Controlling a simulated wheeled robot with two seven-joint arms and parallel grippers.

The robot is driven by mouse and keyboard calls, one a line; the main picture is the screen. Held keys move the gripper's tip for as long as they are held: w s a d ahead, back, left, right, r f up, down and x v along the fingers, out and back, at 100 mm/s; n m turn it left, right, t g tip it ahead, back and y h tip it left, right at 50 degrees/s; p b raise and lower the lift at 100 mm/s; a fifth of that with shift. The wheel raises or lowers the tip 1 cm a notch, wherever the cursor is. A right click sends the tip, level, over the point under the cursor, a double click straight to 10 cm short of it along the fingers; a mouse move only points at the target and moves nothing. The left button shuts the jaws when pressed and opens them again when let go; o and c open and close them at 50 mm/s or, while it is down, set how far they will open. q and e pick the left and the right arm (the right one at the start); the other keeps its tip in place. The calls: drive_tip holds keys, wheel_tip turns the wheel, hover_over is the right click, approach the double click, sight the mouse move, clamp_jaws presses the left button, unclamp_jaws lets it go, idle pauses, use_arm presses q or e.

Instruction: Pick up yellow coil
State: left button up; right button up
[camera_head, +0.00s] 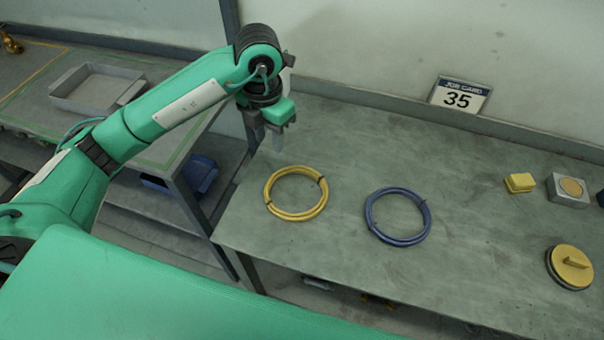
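The yellow coil (268,206) is a ring of yellow hose or cable with dark ties. It lies flat near the left end of the grey-green workbench (350,140). My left gripper (277,146) points down above the bench's left part, behind the coil and apart from it. Its grey fingers show below the green wrist, but I cannot tell how far apart they are. No object shows in it. My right gripper is not in view.
A blue coil (371,222) lies right of the yellow one. A job card reading 35 (459,97) stands at the back. A yellow block (519,183), a grey box (567,190) and a round yellow-topped part (569,267) sit at right. A grey tray (72,103) rests on the left table.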

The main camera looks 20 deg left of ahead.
use_arm(q)
hover_over(274, 174)
drive_tip(key=f, duration=0.5)
drive_tip(key=shift+s, duration=0.25)
wheel_tip(274, 174, down, 3)
drive_tip(key=shift+w+f+p, duration=0.1)
drive_tip(key=shift+w+p, duration=0.05)
drive_tip(key=shift+p, duration=0.15)
drive_tip(key=shift+f, duration=0.1)
drive_tip(key=shift+f+p, duration=0.3)
wheel_tip(274, 174, down, 4)
drive_tip(key=shift+r+p, duration=0.25)
drive_tip(key=shift+p, duration=0.45)
drive_tip(key=shift+f, duration=0.55)
drive_tip(key=shift+w, duration=0.1)
clamp_jaws()
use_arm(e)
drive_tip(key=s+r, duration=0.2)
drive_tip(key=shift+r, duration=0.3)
